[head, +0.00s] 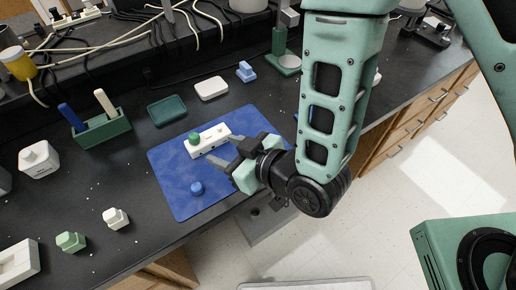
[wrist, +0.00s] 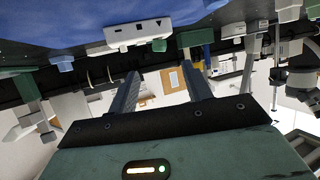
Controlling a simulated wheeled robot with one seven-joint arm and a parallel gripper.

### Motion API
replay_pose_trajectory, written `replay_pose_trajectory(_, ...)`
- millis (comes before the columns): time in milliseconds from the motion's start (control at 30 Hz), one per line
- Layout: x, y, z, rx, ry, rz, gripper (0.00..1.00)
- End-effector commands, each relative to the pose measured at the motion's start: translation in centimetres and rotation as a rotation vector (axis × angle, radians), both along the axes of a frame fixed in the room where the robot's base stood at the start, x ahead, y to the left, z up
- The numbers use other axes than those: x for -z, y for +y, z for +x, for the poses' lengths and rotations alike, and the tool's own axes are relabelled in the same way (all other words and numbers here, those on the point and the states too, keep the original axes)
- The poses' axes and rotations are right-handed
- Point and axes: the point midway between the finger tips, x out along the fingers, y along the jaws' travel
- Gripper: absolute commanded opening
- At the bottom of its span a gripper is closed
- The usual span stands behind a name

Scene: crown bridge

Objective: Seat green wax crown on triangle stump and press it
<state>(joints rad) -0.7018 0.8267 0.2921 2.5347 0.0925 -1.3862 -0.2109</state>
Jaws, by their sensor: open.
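The green wax crown (head: 194,138) sits at the left end of the white bar (head: 212,141) on the blue mat. In the wrist view, which is upside down, the green crown (wrist: 159,45) is on the end of the bar (wrist: 135,35) marked with a triangle. The stump under it is hidden, and I cannot tell how far down the crown sits. My gripper (head: 227,152) is open and empty, to the right of the crown and close to the bar's right end. Its two fingers (wrist: 160,68) show apart in the wrist view.
A blue piece (head: 197,188) lies on the front of the blue mat (head: 170,165). Pale green (head: 70,241) and white (head: 116,217) blocks stand front left. A green holder (head: 103,128) with two sticks and a dark green tray (head: 168,110) stand behind. Cables line the back.

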Motion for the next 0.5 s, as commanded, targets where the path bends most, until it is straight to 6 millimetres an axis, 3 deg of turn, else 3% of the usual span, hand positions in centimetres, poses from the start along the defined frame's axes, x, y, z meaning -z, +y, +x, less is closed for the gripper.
replay_pose_trajectory(33, -0.7, -0.1, -0.1, 0.000, 0.004, -0.003, 0.49)
replay_pose_trajectory(500, -1.3, -1.7, -1.5, -0.002, 0.002, -0.005, 0.49)
